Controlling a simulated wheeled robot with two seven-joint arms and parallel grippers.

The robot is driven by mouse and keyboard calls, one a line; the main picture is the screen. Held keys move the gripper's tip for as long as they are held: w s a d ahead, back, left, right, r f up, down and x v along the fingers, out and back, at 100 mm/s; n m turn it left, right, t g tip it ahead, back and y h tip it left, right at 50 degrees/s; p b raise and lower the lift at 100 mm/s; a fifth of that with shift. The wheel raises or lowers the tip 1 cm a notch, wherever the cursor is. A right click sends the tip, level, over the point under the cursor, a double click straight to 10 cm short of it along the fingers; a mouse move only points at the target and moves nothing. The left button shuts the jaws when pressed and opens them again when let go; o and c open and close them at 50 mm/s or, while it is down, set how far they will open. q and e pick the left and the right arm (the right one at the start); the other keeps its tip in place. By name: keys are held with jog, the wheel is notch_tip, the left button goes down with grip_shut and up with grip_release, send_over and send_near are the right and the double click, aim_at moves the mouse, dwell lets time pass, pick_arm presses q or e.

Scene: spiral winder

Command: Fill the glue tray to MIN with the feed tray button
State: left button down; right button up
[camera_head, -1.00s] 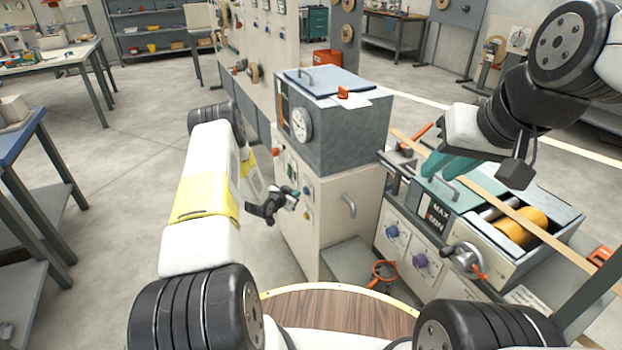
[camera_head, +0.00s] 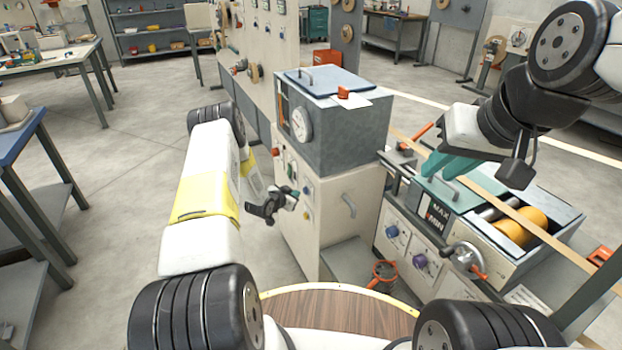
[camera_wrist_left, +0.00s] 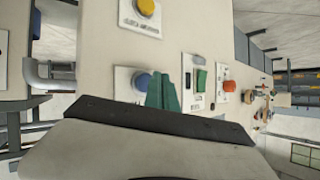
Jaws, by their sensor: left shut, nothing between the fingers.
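The glue tray (camera_head: 553,240) is on the right, with a roller (camera_head: 520,228) in it and a MAX/MIN gauge (camera_head: 437,213) on its front; the exact level is too small to read. My left gripper (camera_head: 296,192) is shut and empty at the cabinet's control panel. In the left wrist view its teal fingertips (camera_wrist_left: 165,92) are beside and partly over a blue button (camera_wrist_left: 142,82); I cannot tell whether they touch it. A yellow button (camera_wrist_left: 145,7) is above, its label unreadable. My right gripper (camera_head: 445,166) is at the tray's teal lid (camera_head: 452,196), near its handle; its jaw opening is unclear.
The grey box with dial (camera_head: 345,130) stands on the cabinet (camera_head: 345,225). A green switch (camera_wrist_left: 201,80) and an orange button (camera_wrist_left: 229,86) are close to my left fingertips. Knobs (camera_head: 392,231) and a crank (camera_head: 466,257) project from the tray machine's front.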

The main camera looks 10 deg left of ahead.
dwell(0.7)
pick_arm(q)
jog(key=shift+w+d, duration=0.25)
jog(key=shift+d, duration=0.15)
jog(key=shift+w+d, duration=0.25)
jog(key=shift+d, duration=0.15)
dwell(1.7)
jog(key=shift+a, duration=0.15)
dwell(1.6)
jog(key=shift+s+a, duration=0.45)
jog(key=shift+a, duration=0.15)
jog(key=shift+a, duration=0.1)
jog(key=shift+s+a, duration=0.75)
jog(key=shift+a, duration=0.25)
jog(key=shift+s+a, duration=0.7)
jog(key=shift+a, duration=0.3)
dwell(0.4)
